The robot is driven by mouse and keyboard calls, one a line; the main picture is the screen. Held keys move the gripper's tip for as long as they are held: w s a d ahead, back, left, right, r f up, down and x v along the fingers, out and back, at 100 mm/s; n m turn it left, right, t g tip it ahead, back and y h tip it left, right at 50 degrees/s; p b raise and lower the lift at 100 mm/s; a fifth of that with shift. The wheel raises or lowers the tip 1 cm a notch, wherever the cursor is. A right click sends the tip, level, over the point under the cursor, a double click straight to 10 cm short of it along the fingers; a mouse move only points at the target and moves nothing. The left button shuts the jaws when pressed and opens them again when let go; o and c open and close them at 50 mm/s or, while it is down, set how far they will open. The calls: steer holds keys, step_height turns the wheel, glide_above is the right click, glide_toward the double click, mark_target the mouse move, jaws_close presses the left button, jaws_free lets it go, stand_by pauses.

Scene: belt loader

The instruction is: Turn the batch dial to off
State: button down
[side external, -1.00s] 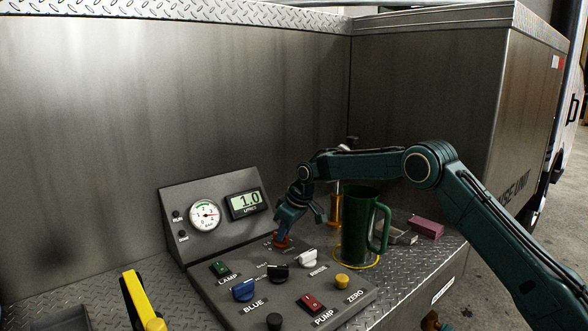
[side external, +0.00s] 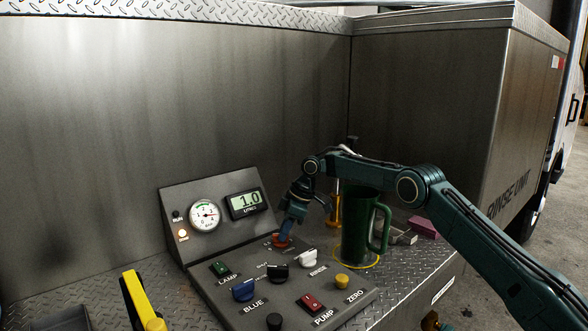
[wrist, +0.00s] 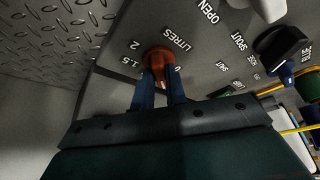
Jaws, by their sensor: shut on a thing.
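The batch dial (side external: 281,241) is a small orange-red knob at the back of the sloped grey control panel (side external: 225,300). In the wrist view the dial (wrist: 158,58) sits by a LITRES scale with 1.5, 2 and 0 legible. My gripper (side external: 285,233) comes down on it from above, its blue fingers (wrist: 158,82) shut on the knob from both sides. The fingers hide part of the dial and its markings, so its exact setting cannot be read. The display (side external: 245,204) above the panel reads 1.0.
A green mug (side external: 358,230) stands in a yellow ring just right of the panel. Black (side external: 277,273), white (side external: 305,258) and blue (side external: 243,290) knobs sit in front of the dial. A purple block (side external: 422,228) lies farther right.

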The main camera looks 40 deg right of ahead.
steer(key=shift+r, duration=0.1)
stand_by(0.3)
steer(key=c, duration=1.4)
jaws_free()
steer(key=shift+c, duration=0.2)
steer(key=shift+m, duration=0.4)
